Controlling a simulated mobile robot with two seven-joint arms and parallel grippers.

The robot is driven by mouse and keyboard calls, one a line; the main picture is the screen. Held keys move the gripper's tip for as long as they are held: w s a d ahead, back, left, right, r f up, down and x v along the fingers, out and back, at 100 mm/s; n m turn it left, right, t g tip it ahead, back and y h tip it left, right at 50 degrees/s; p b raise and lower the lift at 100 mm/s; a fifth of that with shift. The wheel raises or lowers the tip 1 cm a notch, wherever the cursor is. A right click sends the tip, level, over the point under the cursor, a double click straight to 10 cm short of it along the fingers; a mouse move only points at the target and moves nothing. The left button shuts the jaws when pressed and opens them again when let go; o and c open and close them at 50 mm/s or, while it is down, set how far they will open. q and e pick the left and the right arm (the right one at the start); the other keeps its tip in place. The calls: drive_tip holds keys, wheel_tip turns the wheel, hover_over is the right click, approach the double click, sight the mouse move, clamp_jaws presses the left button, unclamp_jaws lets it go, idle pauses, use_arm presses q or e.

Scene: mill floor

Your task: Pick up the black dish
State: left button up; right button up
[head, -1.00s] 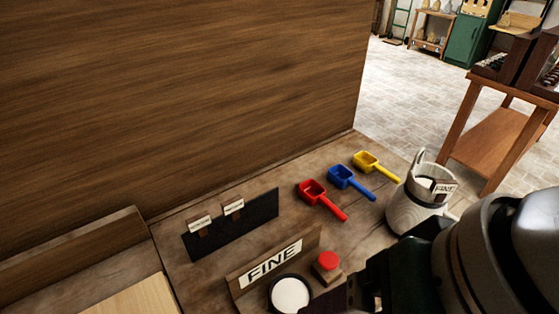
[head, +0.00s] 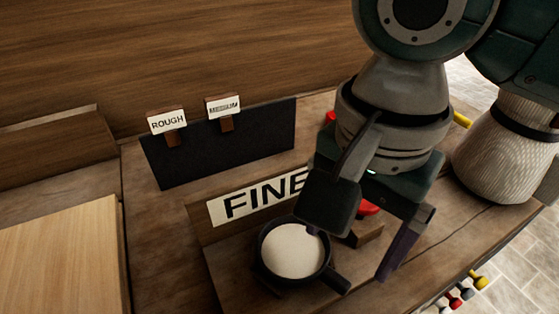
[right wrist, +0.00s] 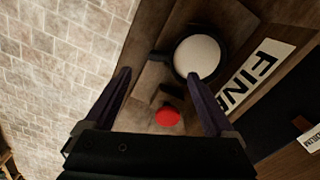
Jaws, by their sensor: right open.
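The black dish (head: 290,284) is round, with a short handle at its lower right, and holds a pale, off-white fill. It sits on a small wooden stand in front of the FINE sign (head: 255,200). In the right wrist view the dish (right wrist: 227,55) lies just beyond the fingertips. My right gripper (head: 348,255) is open and empty, pointing down just right of the dish and above the handle side. Its near finger overlaps the dish's right edge in the head view; I cannot tell if they touch. My left gripper is out of view.
A red button (right wrist: 168,116) on a wooden block sits beside the dish, between the fingers in the wrist view. A dark board (head: 220,145) with small labels stands behind. Wood lies left.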

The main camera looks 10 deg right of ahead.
sight(335, 276)
use_arm(q)
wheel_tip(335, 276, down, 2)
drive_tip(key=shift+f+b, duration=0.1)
drive_tip(key=shift+b, duration=0.8)
use_arm(e)
wheel_tip(335, 276, down, 7)
drive_tip(key=shift+a+f, duration=0.1)
drive_tip(key=shift+a, duration=0.05)
drive_tip(key=shift+c, duration=0.2)
drive_tip(key=c, duration=0.5)
clamp_jaws()
